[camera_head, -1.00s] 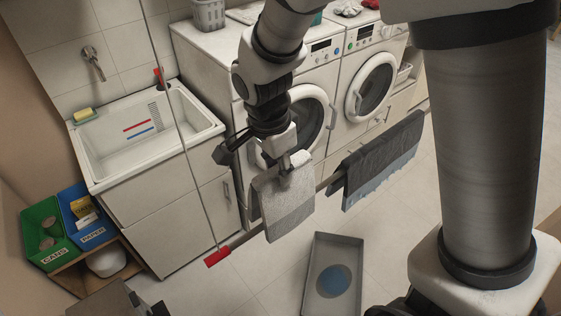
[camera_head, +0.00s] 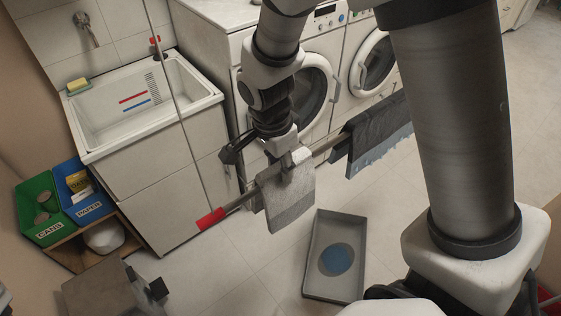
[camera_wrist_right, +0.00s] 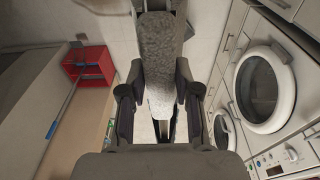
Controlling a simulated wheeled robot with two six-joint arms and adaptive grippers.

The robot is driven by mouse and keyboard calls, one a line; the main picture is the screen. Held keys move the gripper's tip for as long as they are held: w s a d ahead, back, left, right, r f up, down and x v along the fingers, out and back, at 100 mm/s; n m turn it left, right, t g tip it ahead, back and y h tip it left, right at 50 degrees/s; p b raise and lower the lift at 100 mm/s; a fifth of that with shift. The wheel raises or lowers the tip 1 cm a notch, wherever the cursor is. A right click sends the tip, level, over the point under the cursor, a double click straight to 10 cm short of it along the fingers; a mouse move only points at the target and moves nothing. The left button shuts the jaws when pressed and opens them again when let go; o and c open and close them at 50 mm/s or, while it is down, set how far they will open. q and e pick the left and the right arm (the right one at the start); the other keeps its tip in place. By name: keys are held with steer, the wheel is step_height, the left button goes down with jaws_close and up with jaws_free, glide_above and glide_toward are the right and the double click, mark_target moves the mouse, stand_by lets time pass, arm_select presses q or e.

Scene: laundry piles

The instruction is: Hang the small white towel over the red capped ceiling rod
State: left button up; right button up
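The small white towel (camera_head: 291,200), greyish and speckled, hangs folded at the ceiling rod (camera_head: 238,204). Its front flap hangs on the near side and a darker edge shows behind. The rod has a red cap (camera_head: 210,219) at its left end. It passes at the towel's fold; I cannot tell whether the towel rests on it. My right gripper (camera_head: 291,157) is at the top of the towel. In the right wrist view the towel (camera_wrist_right: 159,62) fills the space between the fingers (camera_wrist_right: 160,95), which appear shut on it. My left gripper (camera_head: 146,281) is low at the left, empty, its fingers apart.
A dark grey cloth (camera_head: 375,135) hangs on the rod to the right. A grey tray (camera_head: 313,278) with a blue disc lies on the floor below. The sink (camera_head: 90,140) and washers (camera_head: 325,120) stand behind.

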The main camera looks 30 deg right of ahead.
steer(key=o, duration=0.4)
steer(key=r, duration=0.4)
steer(key=a+r, duration=0.1)
steer(key=r, duration=0.6)
steer(key=shift+w+a+r, duration=0.1)
steer(key=shift+a+r, duration=0.1)
steer(key=shift+r, duration=0.2)
